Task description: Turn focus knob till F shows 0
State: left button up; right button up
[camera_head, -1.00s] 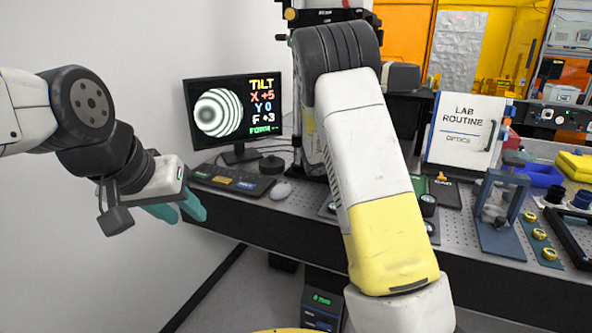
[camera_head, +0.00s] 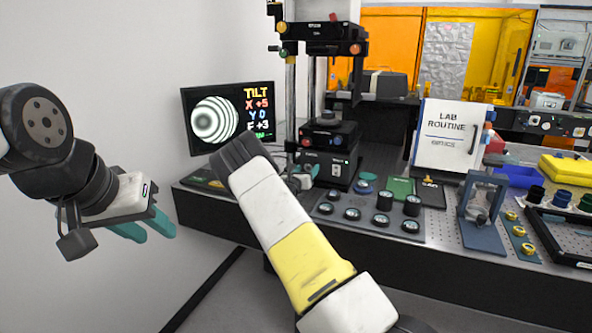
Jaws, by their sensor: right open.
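The monitor (camera_head: 228,118) shows round fringes and the readings X +5, Y 0 and F +3. The interferometer (camera_head: 328,140) stands right of it, with small coloured knobs on its column and body; I cannot tell which is the focus knob. My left gripper (camera_head: 147,228) is open and empty, with teal fingers, left of the bench and away from the instrument. My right gripper (camera_head: 304,182) shows only partly, low by the interferometer's base, behind my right arm; it is open. Whether it touches anything is hidden.
A mat with several dark round parts (camera_head: 352,214) lies in front of the interferometer. A white Lab Routine board (camera_head: 449,135), a blue-grey stand (camera_head: 484,205) and a yellow box (camera_head: 566,168) stand to the right. My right arm covers part of the keyboard area.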

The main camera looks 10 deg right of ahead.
jog(key=shift+x, duration=0.8)
grip_shut()
jog(key=shift+n, duration=0.3)
jog(key=n, duration=0.4)
jog(key=shift+n, duration=2.1)
jog(key=shift+f, duration=0.1)
